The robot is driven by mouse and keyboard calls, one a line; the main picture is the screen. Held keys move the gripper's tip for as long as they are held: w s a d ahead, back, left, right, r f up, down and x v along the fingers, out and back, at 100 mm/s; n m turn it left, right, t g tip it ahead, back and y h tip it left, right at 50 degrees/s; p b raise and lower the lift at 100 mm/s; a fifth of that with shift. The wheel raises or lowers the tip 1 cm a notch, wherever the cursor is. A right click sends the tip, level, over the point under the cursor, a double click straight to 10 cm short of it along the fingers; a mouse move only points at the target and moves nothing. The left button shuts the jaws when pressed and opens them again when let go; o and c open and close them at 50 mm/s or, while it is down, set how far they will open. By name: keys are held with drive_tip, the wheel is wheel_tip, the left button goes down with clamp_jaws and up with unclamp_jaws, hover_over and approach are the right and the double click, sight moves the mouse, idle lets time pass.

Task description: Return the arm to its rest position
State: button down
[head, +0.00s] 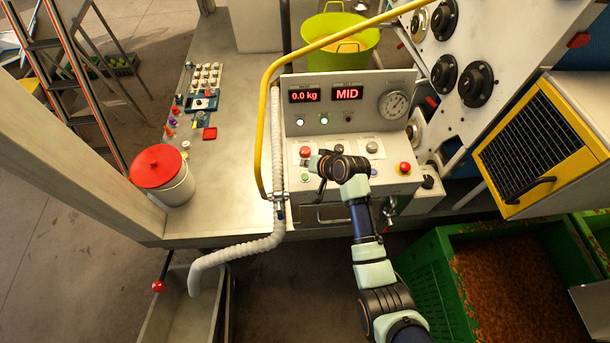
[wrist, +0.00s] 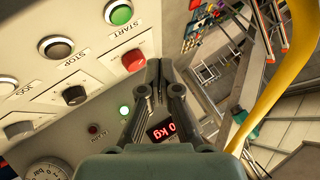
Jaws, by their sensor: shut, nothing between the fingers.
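My arm reaches up from the bottom right in the head view. My gripper (head: 315,164) is at the left part of the grey control panel (head: 340,216), close to a red button (head: 305,151) and a green button (head: 305,177). In the wrist view the fingers of my gripper (wrist: 158,68) are together with nothing between them. They point near a red button (wrist: 134,60) and a green button (wrist: 118,12); whether they touch the panel I cannot tell.
A yellow rail (head: 264,130) and a pale corrugated hose (head: 240,246) stand left of my arm. A red emergency knob (head: 404,167) is to its right. Displays read 0.0 kg (head: 305,96) and MID (head: 347,93). A green crate (head: 430,275) stands lower right.

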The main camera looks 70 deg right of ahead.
idle(0.7)
drive_tip(key=w+a+r+n+t+p, duration=0.1)
drive_tip(key=w+a+r+n, duration=0.3)
drive_tip(key=a, duration=0.4)
drive_tip(key=w+a+r+n+y+p, duration=0.1)
drive_tip(key=w+a+r, duration=0.2)
drive_tip(key=a+r, duration=0.45)
drive_tip(key=w+a+r+n+t+p, duration=0.1)
drive_tip(key=w+a+r+n, duration=0.25)
drive_tip(key=a, duration=0.65)
drive_tip(key=s+a+r+n+t+y, duration=0.1)
drive_tip(key=s+a+r+n, duration=0.1)
drive_tip(key=a+r, duration=0.4)
drive_tip(key=s+a+r+n+t+y+p, duration=0.1)
drive_tip(key=s+a+r+n, duration=0.2)
drive_tip(key=a, duration=1.1)
wheel_tip(320, 180, up, 3)
drive_tip(key=shift+s+a+r+y+p, duration=0.1)
drive_tip(key=shift+s+a+y+p, duration=0.25)
drive_tip(key=shift+s, duration=0.45)
drive_tip(key=shift+d, duration=0.2)
